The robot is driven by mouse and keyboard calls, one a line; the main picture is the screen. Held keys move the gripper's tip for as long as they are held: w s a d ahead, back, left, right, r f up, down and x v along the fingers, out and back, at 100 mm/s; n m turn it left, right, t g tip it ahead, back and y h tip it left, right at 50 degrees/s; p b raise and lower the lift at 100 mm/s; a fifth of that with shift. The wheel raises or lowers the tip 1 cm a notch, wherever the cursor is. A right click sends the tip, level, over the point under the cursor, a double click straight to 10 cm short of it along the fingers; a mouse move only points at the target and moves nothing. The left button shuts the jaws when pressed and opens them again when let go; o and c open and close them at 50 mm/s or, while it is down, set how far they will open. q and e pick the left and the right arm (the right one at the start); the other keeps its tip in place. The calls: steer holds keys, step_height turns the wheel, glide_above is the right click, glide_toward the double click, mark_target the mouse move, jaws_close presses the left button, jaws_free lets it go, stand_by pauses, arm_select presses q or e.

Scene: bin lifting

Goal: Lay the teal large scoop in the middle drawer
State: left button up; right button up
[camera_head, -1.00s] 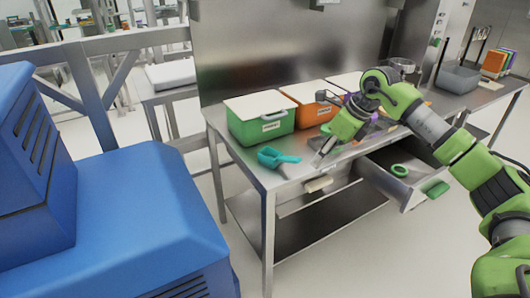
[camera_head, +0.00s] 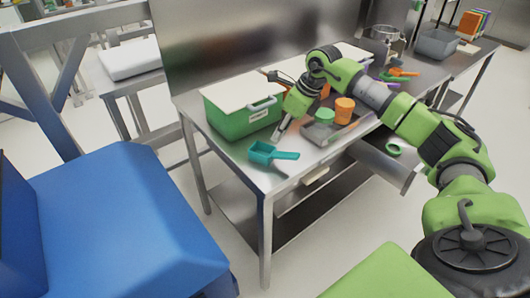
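The teal large scoop (camera_head: 262,152) lies on the steel table near its front left corner, its handle pointing right. My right gripper (camera_head: 278,135) points down just behind the scoop, apart from it; whether its fingers are open is too small to tell. A drawer (camera_head: 374,156) under the table is pulled open, with a green ring-shaped item (camera_head: 394,150) in it. My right arm hides part of this drawer. My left gripper is not in view.
A green bin (camera_head: 238,119) with a pale lid stands behind the scoop. A clear tray (camera_head: 322,133), a green cup (camera_head: 324,115) and an orange cup (camera_head: 344,110) stand right of my gripper. A shut drawer's handle (camera_head: 315,176) shows at the front edge.

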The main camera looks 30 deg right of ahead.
mark_target(275, 155)
steer(key=shift+x, duration=1.2)
steer(key=shift+w+a+f+p, duration=0.4)
steer(key=shift+w+f+p, duration=0.15)
steer(key=shift+f+p, duration=0.25)
steer(key=x, duration=0.2)
steer(key=shift+w+a+f, duration=0.1)
steer(key=shift+w+f, duration=0.25)
steer(key=shift+f, duration=0.2)
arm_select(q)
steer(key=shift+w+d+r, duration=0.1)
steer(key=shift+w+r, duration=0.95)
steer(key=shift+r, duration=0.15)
arm_select(e)
jaws_close()
